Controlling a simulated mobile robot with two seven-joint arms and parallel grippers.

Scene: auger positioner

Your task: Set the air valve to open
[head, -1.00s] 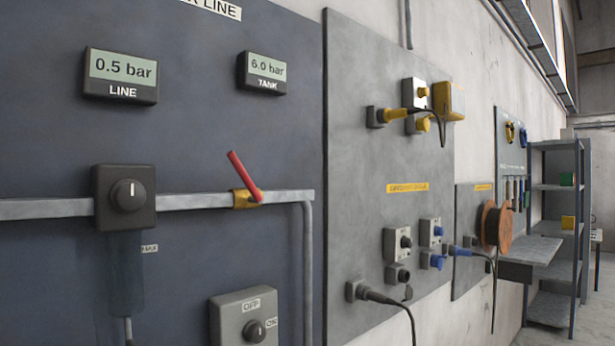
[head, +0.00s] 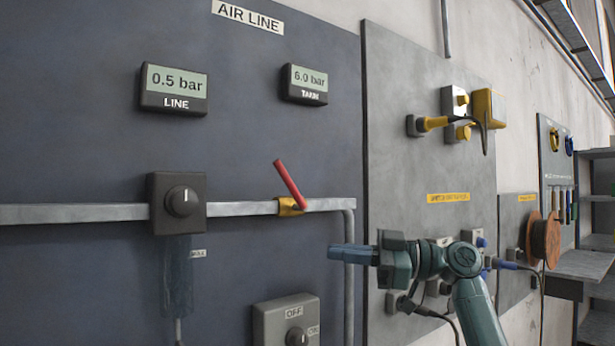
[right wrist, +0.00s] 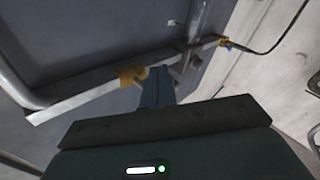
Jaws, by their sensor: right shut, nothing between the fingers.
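The air valve is a brass body (head: 291,206) on the grey horizontal pipe, with a red lever (head: 289,183) tilted up and to the left, across the pipe. My right gripper (head: 332,252) is shut and empty, below and to the right of the valve, apart from the lever in the head view. In the right wrist view the brass valve body (right wrist: 131,75) shows just left of my shut fingers (right wrist: 157,88); the red lever is not visible there. The line display (head: 174,90) reads 0.5 bar and the tank display (head: 304,85) reads 6.0 bar. My left gripper is not in view.
A black regulator knob (head: 182,202) sits on the pipe (head: 70,213) left of the valve. A grey OFF/ON switch box (head: 286,322) is below. Another panel (head: 400,170) with plugs and cables stands to the right. The area above the lever is clear.

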